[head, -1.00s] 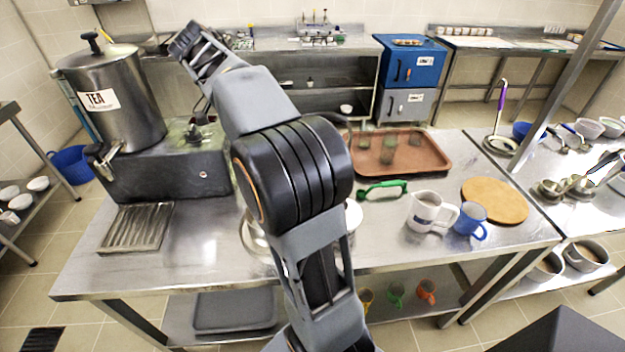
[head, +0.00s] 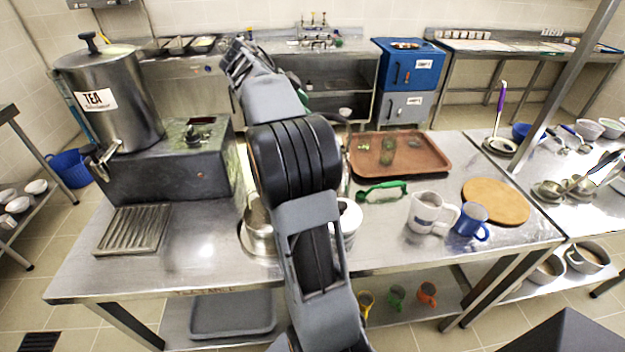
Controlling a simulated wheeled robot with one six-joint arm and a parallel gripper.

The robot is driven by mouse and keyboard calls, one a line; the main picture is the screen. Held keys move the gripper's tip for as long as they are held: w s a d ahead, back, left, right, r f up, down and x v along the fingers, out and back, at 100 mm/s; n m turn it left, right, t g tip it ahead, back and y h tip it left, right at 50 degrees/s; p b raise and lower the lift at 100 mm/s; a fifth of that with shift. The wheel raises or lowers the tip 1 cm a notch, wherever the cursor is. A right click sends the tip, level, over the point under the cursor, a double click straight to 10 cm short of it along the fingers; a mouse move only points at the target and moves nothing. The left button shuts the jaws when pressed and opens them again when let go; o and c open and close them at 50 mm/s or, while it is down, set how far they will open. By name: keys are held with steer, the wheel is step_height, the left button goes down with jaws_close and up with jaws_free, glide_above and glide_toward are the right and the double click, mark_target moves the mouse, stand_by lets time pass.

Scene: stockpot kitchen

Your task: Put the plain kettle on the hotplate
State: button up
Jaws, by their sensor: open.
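My gripper (head: 235,58) is open and empty, raised high at the upper left of centre, beyond the table's far side in the picture. A silver metal vessel (head: 257,222) stands on the steel table, partly hidden behind my arm. A white vessel with a dark knob (head: 349,218) shows just right of my arm, also partly hidden. I cannot tell which of these is the plain kettle. A dark box (head: 170,178) with a small dark fitting on top stands at the left under the tea urn; I cannot tell whether it is the hotplate.
The steel tea urn (head: 112,105) stands at the left, with a ribbed drip tray (head: 132,230) in front. A brown tray (head: 425,160) holds glasses. A green-handled item (head: 382,190), white mug (head: 425,212), blue mug (head: 470,220) and round board (head: 497,202) lie right.

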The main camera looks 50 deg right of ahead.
steer(key=shift+x, duration=2.6)
steer(key=shift+w, duration=0.1)
steer(key=shift+c, duration=0.2)
jaws_close()
steer(key=shift+r, duration=0.2)
